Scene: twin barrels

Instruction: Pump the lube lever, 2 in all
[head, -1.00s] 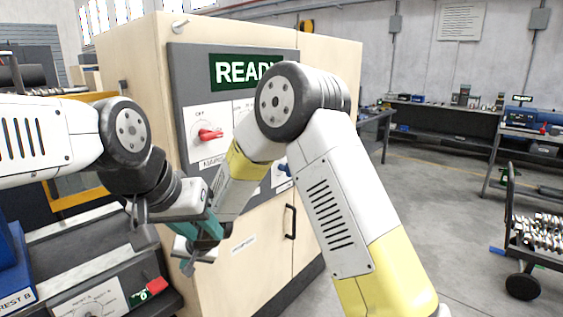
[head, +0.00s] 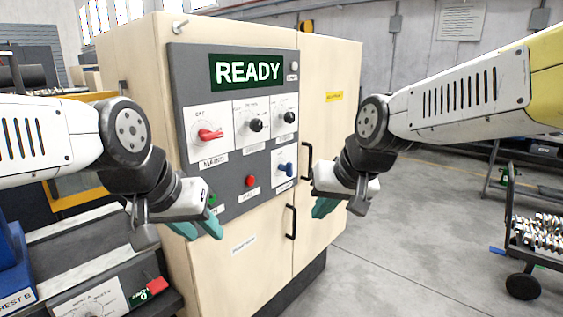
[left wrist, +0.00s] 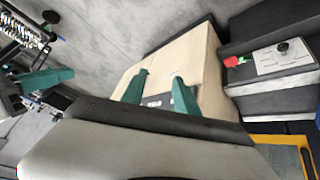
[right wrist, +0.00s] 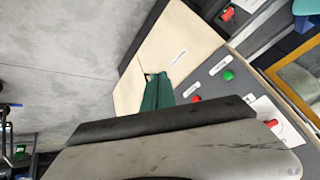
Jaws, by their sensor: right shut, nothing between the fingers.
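A blue lever (head: 285,169) sits at the lower right of the grey control panel (head: 232,178); its label is too small to read, but it is probably the lube lever. My right gripper (head: 322,208) is shut and empty, to the right of and below the lever, apart from it. Its closed teal fingers also show in the right wrist view (right wrist: 157,90). My left gripper (head: 197,231) is left of and below the panel; its two teal fingers stand apart and empty in the left wrist view (left wrist: 160,82).
The panel carries a READY display (head: 247,71), a red main switch (head: 210,134), two black knobs and a red button (head: 251,181). Black door handles (head: 291,221) stick out of the cabinet. A wheeled cart (head: 535,235) stands at right. Floor between cabinet and cart is clear.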

